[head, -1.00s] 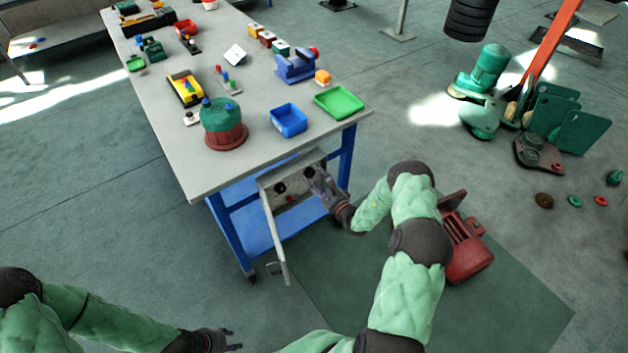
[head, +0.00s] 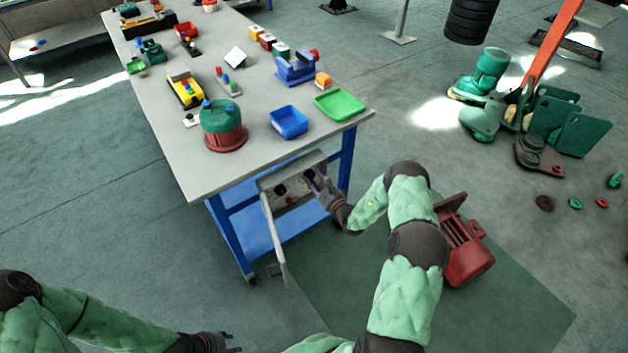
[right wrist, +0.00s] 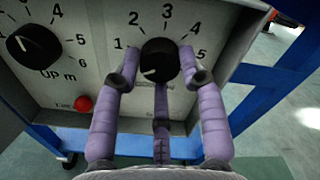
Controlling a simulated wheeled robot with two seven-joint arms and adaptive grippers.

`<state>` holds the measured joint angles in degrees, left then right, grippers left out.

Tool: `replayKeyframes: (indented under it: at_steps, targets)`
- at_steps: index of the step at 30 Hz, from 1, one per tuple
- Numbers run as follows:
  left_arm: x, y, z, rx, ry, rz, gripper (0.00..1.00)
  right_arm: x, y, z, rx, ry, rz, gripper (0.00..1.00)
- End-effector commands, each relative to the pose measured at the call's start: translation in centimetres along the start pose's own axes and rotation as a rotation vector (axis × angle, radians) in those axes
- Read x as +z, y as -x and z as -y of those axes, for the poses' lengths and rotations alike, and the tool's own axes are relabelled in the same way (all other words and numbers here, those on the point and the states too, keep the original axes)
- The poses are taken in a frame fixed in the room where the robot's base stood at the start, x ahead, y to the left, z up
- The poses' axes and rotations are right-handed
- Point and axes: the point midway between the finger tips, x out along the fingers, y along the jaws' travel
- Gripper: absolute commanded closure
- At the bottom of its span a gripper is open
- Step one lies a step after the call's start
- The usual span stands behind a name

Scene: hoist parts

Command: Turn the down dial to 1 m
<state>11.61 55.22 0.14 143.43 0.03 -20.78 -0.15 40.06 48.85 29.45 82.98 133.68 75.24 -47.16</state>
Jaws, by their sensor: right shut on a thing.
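The down dial (right wrist: 160,60) is a black round knob on a grey panel, with printed numbers 1 to 5 showing around it in the right wrist view. Its white mark points to the lower left, below the 1. My right gripper (right wrist: 160,76) is shut on this dial, with purple fingers at its left and right sides and one below. Its label is mostly hidden by the fingers. In the head view my right gripper (head: 314,180) is at the control box under the table's near end. My left gripper (head: 232,343) is open and empty at the bottom edge.
The UP m dial (right wrist: 35,45) and a red button (right wrist: 83,103) are left of the down dial. The workbench (head: 175,135) stands above, and a red motor-like part (head: 466,245) lies right of my arm.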

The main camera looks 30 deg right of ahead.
Motion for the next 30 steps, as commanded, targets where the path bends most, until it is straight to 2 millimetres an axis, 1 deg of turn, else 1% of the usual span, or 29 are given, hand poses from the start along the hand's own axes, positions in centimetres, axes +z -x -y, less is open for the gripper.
replayKeyframes:
  at_steps: [8, 21, 30]
  targets:
    - [0.0, 0.4, -0.1, 0.0, 0.0, 0.0, 0.6, -0.2, 0.1, 0.1, -0.003, -0.119, -0.006, 0.92]
    - [0.0, 1.1, -0.4, 0.0, 0.0, 0.0, 0.6, -0.2, 0.1, 0.1, -0.005, -0.461, -0.007, 0.92]
    - [0.1, 1.4, -0.5, 0.0, 0.0, 0.0, 0.6, -0.3, 0.1, 0.0, -0.005, -0.625, -0.008, 0.92]
